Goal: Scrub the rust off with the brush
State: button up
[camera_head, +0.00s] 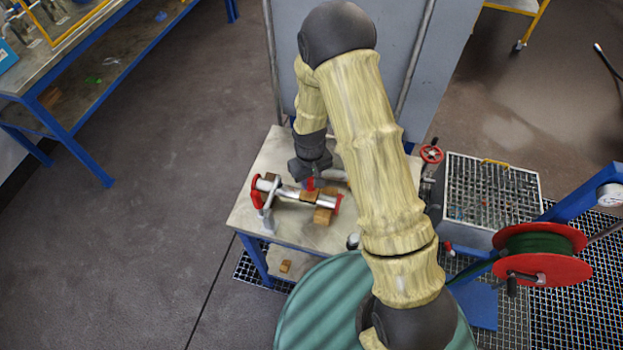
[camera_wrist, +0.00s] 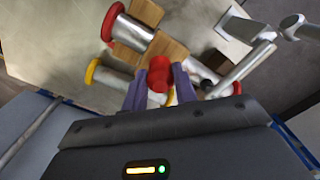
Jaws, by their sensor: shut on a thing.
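My gripper (camera_head: 309,180) is low over the worktable, above the far side of a metal pipe (camera_head: 291,193) with red flanged ends. In the wrist view its purple fingers (camera_wrist: 160,86) are shut on a red, round-ended tool (camera_wrist: 158,68). I cannot tell for sure that this is the brush; no bristles show. The red-flanged pipe (camera_wrist: 131,33) lies over wooden blocks (camera_wrist: 168,48), just beyond the fingers. A second pipe with a yellow flange (camera_wrist: 92,72) lies left of the fingers and runs behind them. I cannot make out clear rust on either pipe.
A grey clamp (camera_wrist: 255,33) stands near the pipe. The worktable (camera_head: 250,215) has bare room at its front left. A crate of small parts (camera_head: 490,190), a red hose reel (camera_head: 545,270) and a green drum (camera_head: 315,305) stand close by. A small block (camera_head: 286,266) lies below the tabletop.

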jog(key=shift+w+a, duration=0.2)
jog(key=shift+a, duration=0.45)
jog(key=shift+w+a, duration=0.15)
jog(key=shift+a, duration=0.5)
jog(key=shift+w+a+r, duration=0.1)
jog(key=shift+w+a, duration=0.2)
jog(key=shift+a, duration=0.4)
jog(key=shift+w+a, duration=0.3)
jog(key=shift+a, duration=0.4)
jog(key=shift+d, duration=0.2)
jog(key=shift+s+d, duration=0.35)
jog(key=shift+d, duration=0.45)
jog(key=shift+s+d, duration=0.2)
jog(key=shift+d, duration=0.3)
jog(key=shift+s+d, duration=0.15)
jog(key=shift+d, duration=0.3)
